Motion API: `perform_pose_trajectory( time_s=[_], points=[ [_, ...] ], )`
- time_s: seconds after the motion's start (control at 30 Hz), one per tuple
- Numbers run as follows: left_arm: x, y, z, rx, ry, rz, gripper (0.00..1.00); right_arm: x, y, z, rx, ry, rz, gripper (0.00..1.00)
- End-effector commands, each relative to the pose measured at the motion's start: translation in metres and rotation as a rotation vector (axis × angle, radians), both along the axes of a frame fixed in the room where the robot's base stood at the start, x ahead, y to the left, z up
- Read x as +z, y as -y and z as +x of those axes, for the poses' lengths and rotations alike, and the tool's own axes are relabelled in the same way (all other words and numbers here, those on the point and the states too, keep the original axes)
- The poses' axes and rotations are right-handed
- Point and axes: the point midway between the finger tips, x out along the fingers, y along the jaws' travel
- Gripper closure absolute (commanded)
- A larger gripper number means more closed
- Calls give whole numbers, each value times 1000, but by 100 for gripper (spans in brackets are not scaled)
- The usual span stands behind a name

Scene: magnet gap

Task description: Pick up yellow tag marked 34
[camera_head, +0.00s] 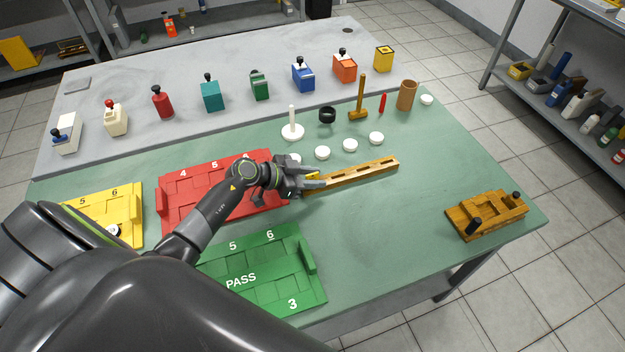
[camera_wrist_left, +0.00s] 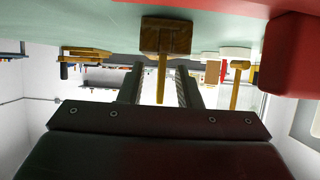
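A yellow tag (camera_head: 313,176) shows at the left end of a slotted wooden rail (camera_head: 362,174) on the green table; its marking is not legible. My left gripper (camera_head: 312,183) is at that end of the rail. In the left wrist view, which is upside down, the thin yellow tag (camera_wrist_left: 161,82) stands up from the rail (camera_wrist_left: 165,37) between the fingers of my left gripper (camera_wrist_left: 160,88). The fingers are open, with a gap on each side of the tag. My gripper hides part of the rail's left end. My right gripper is not in view.
A red board (camera_head: 175,205) lies beneath my left arm, with a yellow board (camera_head: 125,205) to its left and a green board (camera_head: 270,265) in front. White discs (camera_head: 350,145) lie behind the rail. A wooden fixture (camera_head: 487,215) stands at right. The table between is clear.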

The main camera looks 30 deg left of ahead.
Motion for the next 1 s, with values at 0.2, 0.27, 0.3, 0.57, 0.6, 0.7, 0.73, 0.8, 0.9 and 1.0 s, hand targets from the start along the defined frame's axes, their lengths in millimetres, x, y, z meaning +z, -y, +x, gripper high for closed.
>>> perform_pose_trajectory(
  time_s=[0.2,0.27,0.3,0.57,0.6,0.7,0.73,0.8,0.9,1.0],
  points=[
    [0,0,0,0,0,0,84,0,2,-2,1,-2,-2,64],
    [0,0,0,0,0,0,91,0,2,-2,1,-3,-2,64],
    [0,0,0,0,0,0,97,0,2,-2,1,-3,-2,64],
    [0,-1,0,0,0,0,100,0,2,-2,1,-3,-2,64],
    [0,-1,0,0,0,0,100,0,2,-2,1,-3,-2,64],
    [3,-1,0,0,1,1,100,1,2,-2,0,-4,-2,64],
    [6,-1,0,0,1,1,100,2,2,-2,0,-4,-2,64],
    [15,-1,0,-1,3,1,100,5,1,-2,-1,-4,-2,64],
    [34,-1,0,-2,4,3,100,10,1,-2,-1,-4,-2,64],
    [56,-1,0,-2,4,2,100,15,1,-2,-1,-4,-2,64]
  ],
)
